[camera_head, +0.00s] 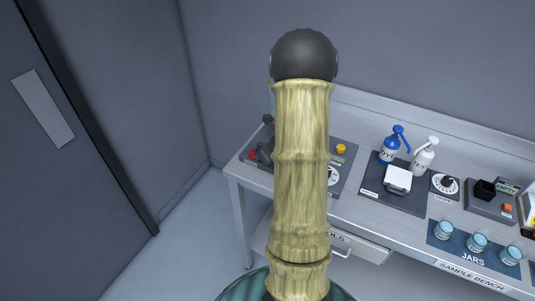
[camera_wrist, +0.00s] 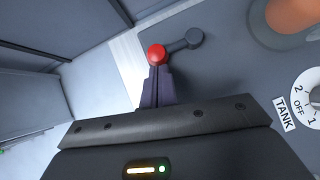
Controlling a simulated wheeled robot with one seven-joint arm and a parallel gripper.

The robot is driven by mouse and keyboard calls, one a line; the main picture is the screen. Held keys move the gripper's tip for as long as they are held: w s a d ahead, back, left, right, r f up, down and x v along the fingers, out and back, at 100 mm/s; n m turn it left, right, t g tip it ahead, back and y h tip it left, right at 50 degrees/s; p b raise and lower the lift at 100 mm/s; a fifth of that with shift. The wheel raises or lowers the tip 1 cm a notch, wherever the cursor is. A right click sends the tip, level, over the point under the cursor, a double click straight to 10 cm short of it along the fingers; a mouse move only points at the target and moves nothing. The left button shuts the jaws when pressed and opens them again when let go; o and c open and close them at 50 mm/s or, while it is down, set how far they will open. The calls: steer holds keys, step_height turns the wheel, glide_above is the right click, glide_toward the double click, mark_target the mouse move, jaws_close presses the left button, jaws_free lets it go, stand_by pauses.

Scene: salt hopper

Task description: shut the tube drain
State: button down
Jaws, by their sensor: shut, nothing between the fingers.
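A lever with a red ball knob (camera_wrist: 157,54) and a short dark arm running to a round grey pivot (camera_wrist: 194,38) lies on the grey panel in the wrist view. It seems to be the drain's handle, but no label on it shows. My gripper (camera_wrist: 157,72) is shut and empty. Its dark fingertips are right at the near side of the red knob; I cannot tell whether they touch it. In the head view the red knob (camera_head: 253,155) is small at the bench's left end, and my arm hides much of the panel.
A dial (camera_wrist: 312,98) marked 2, OFF and 1 sits beside a TANK label (camera_wrist: 284,114). An orange round thing (camera_wrist: 295,15) is at top right. On the bench are a blue bottle (camera_head: 391,147), a white bottle (camera_head: 424,157) and jars (camera_head: 477,242). A door (camera_head: 60,150) is left.

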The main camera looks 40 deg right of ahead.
steer(key=shift+d, duration=0.15)
steer(key=shift+s+d, duration=0.15)
steer(key=shift+d, duration=0.5)
